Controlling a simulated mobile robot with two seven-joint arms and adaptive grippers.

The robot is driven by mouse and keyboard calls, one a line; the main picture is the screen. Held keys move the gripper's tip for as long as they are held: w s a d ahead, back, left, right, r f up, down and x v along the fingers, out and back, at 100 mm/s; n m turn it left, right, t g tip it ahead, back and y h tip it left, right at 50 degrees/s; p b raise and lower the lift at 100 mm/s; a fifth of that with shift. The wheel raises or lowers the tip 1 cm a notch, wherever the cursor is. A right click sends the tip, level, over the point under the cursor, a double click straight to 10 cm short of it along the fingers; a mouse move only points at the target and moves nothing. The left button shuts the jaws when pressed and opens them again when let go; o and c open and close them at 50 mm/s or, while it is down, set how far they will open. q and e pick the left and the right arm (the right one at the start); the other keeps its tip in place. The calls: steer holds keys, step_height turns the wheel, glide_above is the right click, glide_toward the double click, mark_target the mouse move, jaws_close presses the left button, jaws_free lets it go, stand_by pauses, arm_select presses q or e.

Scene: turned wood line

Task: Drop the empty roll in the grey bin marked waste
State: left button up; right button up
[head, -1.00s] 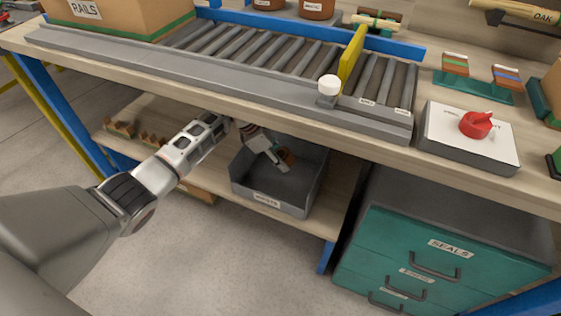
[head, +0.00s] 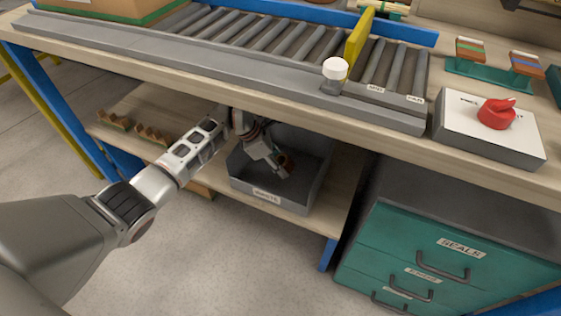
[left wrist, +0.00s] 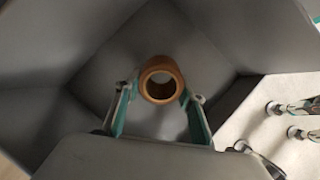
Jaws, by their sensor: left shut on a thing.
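The empty roll (left wrist: 161,80) is a short brown tube with an open bore, seen end-on in the left wrist view. My left gripper (left wrist: 160,98) is shut on it, one finger at each side. In the head view my left gripper (head: 277,168) reaches under the bench top, with the roll (head: 288,164) at its fingertips. They are over the open grey waste bin (head: 268,197), whose label faces the front. The bin's grey walls (left wrist: 232,35) surround the roll in the wrist view. I cannot tell how high the roll is above the bin floor. My right gripper is not in view.
The bin stands on a wooden lower shelf (head: 338,213) beneath the bench and roller conveyor (head: 230,42). Small wooden pieces (head: 150,134) lie on the shelf at left. A teal drawer cabinet (head: 440,250) stands right of the bin. A red switch (head: 496,113) is on the bench.

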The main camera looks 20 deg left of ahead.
arm_select(q)
steer(key=o, duration=1)
steer(key=shift+c, duration=0.2)
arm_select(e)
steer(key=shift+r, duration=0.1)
arm_select(q)
steer(key=shift+r, duration=0.1)
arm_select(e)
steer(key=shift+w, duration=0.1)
arm_select(q)
steer(key=shift+w+r, duration=0.1)
steer(key=shift+r, duration=0.25)
steer(key=r, duration=0.1)
steer(key=a+r+p, duration=0.1)
steer(key=r, duration=0.1)
steer(key=p+v, duration=0.2)
steer(key=v, duration=0.2)
steer(key=shift+s+a+r, duration=0.2)
steer(key=shift+s+a, duration=0.05)
steer(key=shift+s, duration=0.3)
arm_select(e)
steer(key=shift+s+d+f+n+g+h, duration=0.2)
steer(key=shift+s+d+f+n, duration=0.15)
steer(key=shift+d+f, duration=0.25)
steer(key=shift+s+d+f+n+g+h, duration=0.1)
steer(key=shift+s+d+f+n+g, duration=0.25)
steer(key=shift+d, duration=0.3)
